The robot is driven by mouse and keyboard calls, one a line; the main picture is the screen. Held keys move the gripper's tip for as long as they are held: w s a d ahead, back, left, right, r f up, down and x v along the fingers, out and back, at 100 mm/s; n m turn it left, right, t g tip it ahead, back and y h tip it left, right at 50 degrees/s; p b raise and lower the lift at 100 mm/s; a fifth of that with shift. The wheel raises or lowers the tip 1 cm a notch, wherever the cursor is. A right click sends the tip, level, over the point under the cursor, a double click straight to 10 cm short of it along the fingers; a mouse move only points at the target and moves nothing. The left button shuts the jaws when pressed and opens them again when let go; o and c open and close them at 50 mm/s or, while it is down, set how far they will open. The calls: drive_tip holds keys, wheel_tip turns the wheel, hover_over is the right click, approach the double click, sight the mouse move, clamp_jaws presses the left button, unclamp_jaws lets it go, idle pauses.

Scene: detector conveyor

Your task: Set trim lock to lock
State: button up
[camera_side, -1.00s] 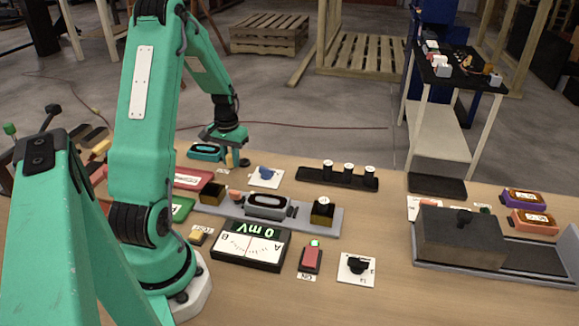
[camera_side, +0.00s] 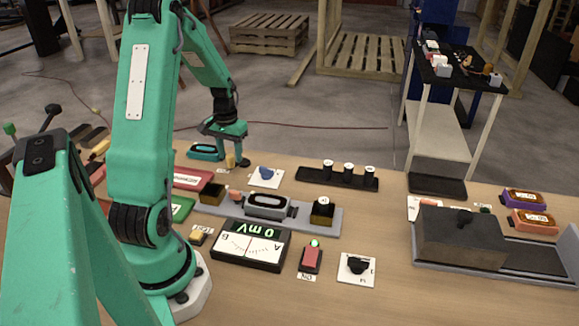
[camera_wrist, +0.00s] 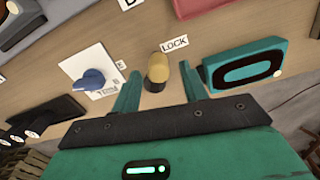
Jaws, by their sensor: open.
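The trim lock is a small yellow-tan piece with a dark lower part (camera_wrist: 158,70), beside a white LOCK label (camera_wrist: 174,45) in the wrist view. It also shows as a small yellow piece in the side view (camera_side: 231,160). My gripper (camera_wrist: 161,76) is open, with one green finger on each side of the lock in the wrist picture; I cannot tell whether either touches it. In the side view my gripper (camera_side: 232,150) is low at the far edge of the table. A blue trim knob (camera_wrist: 92,80) on a white TRIM plate (camera_wrist: 106,59) is left of the lock.
A teal case with a dark oval window (camera_wrist: 243,62) stands close to the right finger in the wrist view. A black rack with several white-topped posts (camera_side: 337,178) lies right of the trim knob. A 0 mV meter (camera_side: 250,246) is nearer the front.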

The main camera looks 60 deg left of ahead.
sight(231, 155)
drive_tip(key=shift+r, duration=2.9)
drive_tip(key=shift+w+d+r, duration=0.1)
drive_tip(key=shift+d+r, duration=0.05)
drive_tip(key=shift+d, duration=0.05)
drive_tip(key=w+d+r+m+t+y, duration=0.1)
drive_tip(key=d+r+m, duration=0.1)
drive_tip(key=d+r, duration=0.55)
drive_tip(key=w+d+r+m+t, duration=0.15)
drive_tip(key=d+r, duration=0.25)
drive_tip(key=d, duration=0.6)
drive_tip(key=s+d+r+m+t, duration=0.1)
drive_tip(key=s+d+m, duration=0.1)
drive_tip(key=s+d, duration=0.2)
drive_tip(key=s+d+r+m+t+h, duration=0.1)
drive_tip(key=s+d, duration=0.3)
drive_tip(key=d, duration=0.6)
drive_tip(key=shift+s+d+r+m+t, duration=0.15)
drive_tip(key=shift+d+r+m+t, duration=0.05)
drive_tip(key=shift+r+m+t, duration=0.3)
